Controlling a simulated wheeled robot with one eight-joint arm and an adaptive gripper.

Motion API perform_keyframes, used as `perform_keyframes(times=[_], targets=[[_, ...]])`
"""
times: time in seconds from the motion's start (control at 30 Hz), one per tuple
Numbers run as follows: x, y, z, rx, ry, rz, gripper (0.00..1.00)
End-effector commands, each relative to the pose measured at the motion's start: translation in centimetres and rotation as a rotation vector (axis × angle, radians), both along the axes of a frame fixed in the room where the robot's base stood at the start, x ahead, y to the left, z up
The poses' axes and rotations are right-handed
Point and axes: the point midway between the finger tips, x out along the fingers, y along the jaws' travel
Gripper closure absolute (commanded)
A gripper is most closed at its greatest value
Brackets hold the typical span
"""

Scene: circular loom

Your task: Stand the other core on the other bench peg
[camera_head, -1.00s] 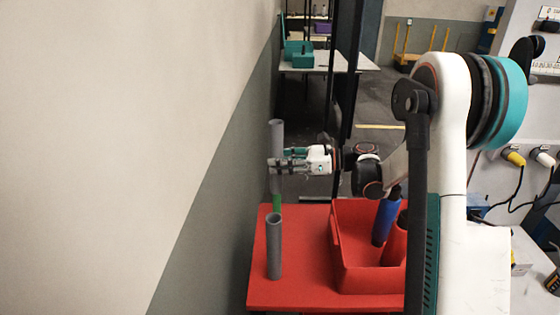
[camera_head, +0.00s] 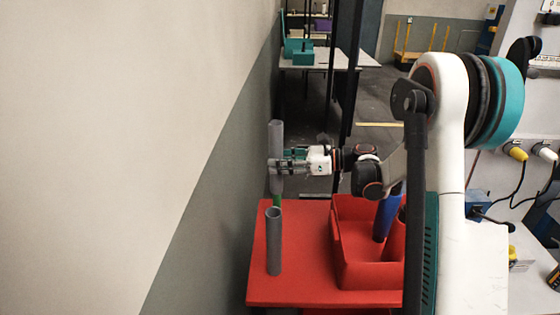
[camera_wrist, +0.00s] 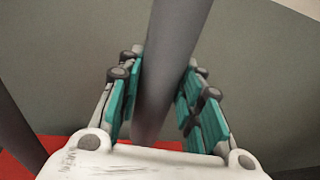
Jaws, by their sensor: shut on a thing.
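My gripper (camera_head: 276,167) is shut on a grey tube-shaped core (camera_head: 275,135) and holds it upright near the wall. In the wrist view the core (camera_wrist: 172,60) runs between the teal finger pads. Below its lower end, a short piece of a green peg (camera_head: 277,201) shows at the back left of the red bench (camera_head: 313,228). I cannot tell whether the core's lower end is around the peg or above it. A second grey core (camera_head: 273,243) stands upright nearer the front of the bench; whatever bears it is hidden.
A red open bin (camera_head: 372,275) on the right of the bench holds a blue tube (camera_head: 386,218) and a red tube (camera_head: 397,240). The wall (camera_head: 232,190) is close on the left. The bench between the standing core and the bin is clear.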

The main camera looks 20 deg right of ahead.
Motion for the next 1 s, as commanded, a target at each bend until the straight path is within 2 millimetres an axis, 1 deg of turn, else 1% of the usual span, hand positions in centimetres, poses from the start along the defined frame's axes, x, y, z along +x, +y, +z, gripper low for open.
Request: perform_keyframes(times=[0.03,0.6,1.0], targets=[[0.0,0.0,-0.4,0.000,0.000,0.000,0.95],[0.0,0.0,-2.8,0.000,0.000,0.000,0.95],[0.0,0.0,-2.9,0.000,0.000,0.000,0.95]])
